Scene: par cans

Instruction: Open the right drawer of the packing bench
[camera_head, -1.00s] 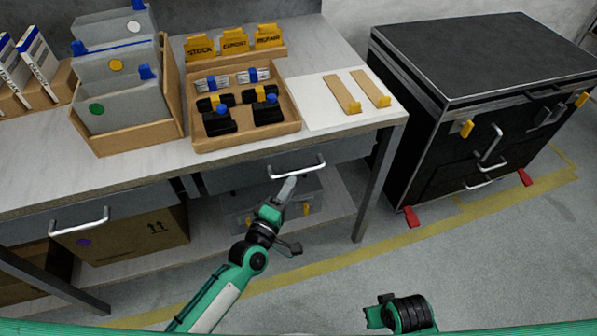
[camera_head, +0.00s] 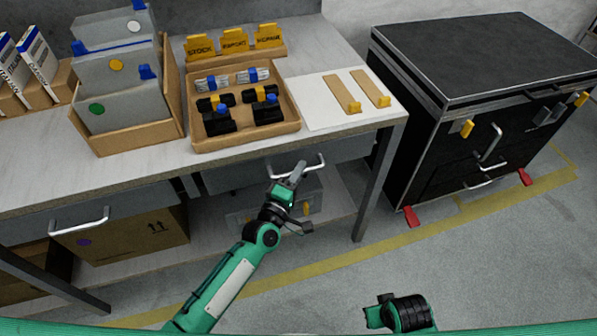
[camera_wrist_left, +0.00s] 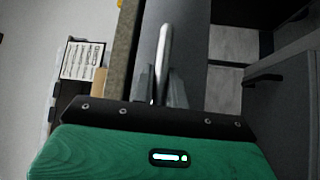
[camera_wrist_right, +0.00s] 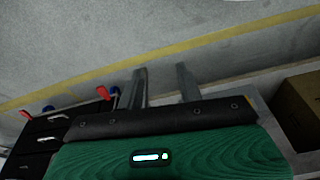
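The packing bench (camera_head: 60,180) stands at the left and centre. Its right drawer (camera_head: 350,150) is a grey front under the top, closed as far as I can see, with a silver bar handle (camera_head: 318,168). My left gripper (camera_head: 298,172) is at this handle. In the left wrist view, the handle (camera_wrist_left: 165,45) runs between the two fingers (camera_wrist_left: 161,85), which lie close on both sides; I cannot tell whether they press on it. My right gripper (camera_wrist_right: 161,85) is open and empty above the floor; in the head view only a part shows at the bottom.
The left drawer (camera_head: 60,215) has its own bar handle. A cardboard box (camera_head: 135,235) and a grey bin sit on the lower shelf. A bench leg (camera_head: 375,185) stands right of the drawer. A black case (camera_head: 480,60) stands at the right. The floor in front is free.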

